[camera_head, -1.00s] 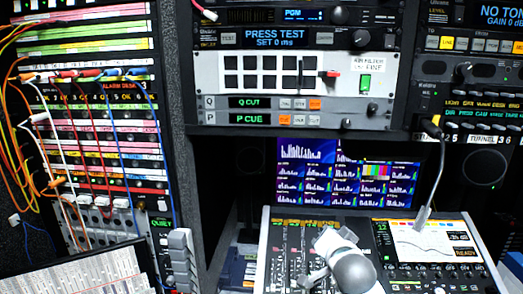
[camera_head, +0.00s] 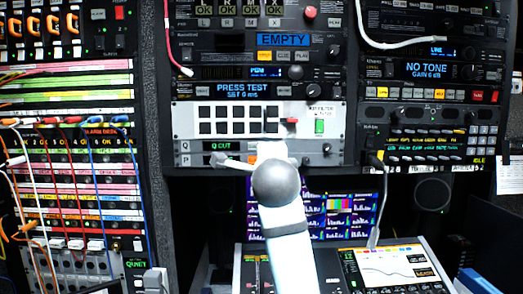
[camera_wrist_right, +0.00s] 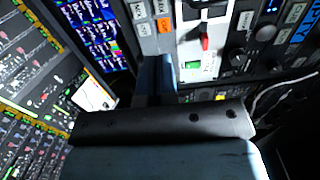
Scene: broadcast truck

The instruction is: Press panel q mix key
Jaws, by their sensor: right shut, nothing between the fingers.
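The Q panel (camera_head: 198,146) is a thin grey strip with a green "Q CUT" display (camera_head: 222,146) in the head view. My right arm (camera_head: 276,190) rises in front of it and hides its keys there. My left gripper is not in view.
Above the strip is a white panel with black buttons (camera_head: 220,127), a red switch (camera_head: 292,121) and a green switch (camera_head: 319,126). Below are a multi-screen monitor (camera_head: 340,215) and a console with a gooseneck microphone (camera_head: 381,190). A patch bay with cables (camera_head: 70,190) stands left.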

